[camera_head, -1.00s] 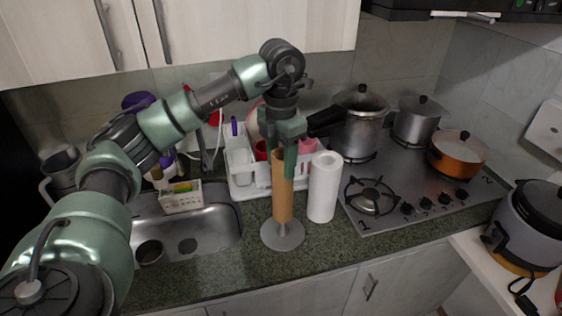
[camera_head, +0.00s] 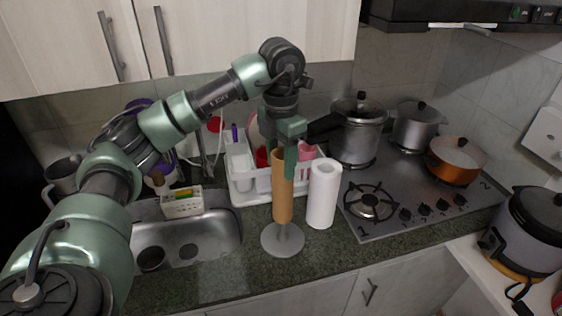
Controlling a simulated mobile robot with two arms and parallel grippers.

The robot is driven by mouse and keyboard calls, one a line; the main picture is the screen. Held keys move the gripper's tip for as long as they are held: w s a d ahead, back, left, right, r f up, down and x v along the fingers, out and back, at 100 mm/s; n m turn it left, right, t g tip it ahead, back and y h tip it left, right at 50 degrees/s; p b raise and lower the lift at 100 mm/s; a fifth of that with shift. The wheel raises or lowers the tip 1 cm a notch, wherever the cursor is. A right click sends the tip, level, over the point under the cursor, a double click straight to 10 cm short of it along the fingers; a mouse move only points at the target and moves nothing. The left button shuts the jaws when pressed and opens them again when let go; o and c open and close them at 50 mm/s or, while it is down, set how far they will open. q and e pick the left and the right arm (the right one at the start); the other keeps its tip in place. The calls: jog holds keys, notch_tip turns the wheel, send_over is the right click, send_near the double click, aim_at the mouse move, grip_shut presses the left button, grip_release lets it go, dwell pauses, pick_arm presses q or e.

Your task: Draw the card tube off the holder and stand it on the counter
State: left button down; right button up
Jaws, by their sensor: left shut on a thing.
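The brown card tube (camera_head: 283,195) stands upright around the stem of the holder. The holder's round grey base (camera_head: 283,241) rests on the dark green counter (camera_head: 215,276), and a short piece of bare stem shows between the tube's lower end and the base. My left gripper (camera_head: 284,158) points down from above and is shut on the tube's upper end. Its fingers partly hide the top of the tube. My right gripper does not show.
A white paper roll (camera_head: 323,194) stands close right of the tube. A white dish rack (camera_head: 247,184) is behind, the sink (camera_head: 190,238) is to the left, and the stove (camera_head: 410,195) with pots is to the right. The counter's front strip is clear.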

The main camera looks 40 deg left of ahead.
pick_arm(q)
notch_tip(320, 180, up, 12)
jog(key=p, duration=0.8)
jog(key=shift+f, duration=0.2)
dwell(3.1)
jog(key=shift+r+p, duration=0.3)
jog(key=shift+r, duration=2.65)
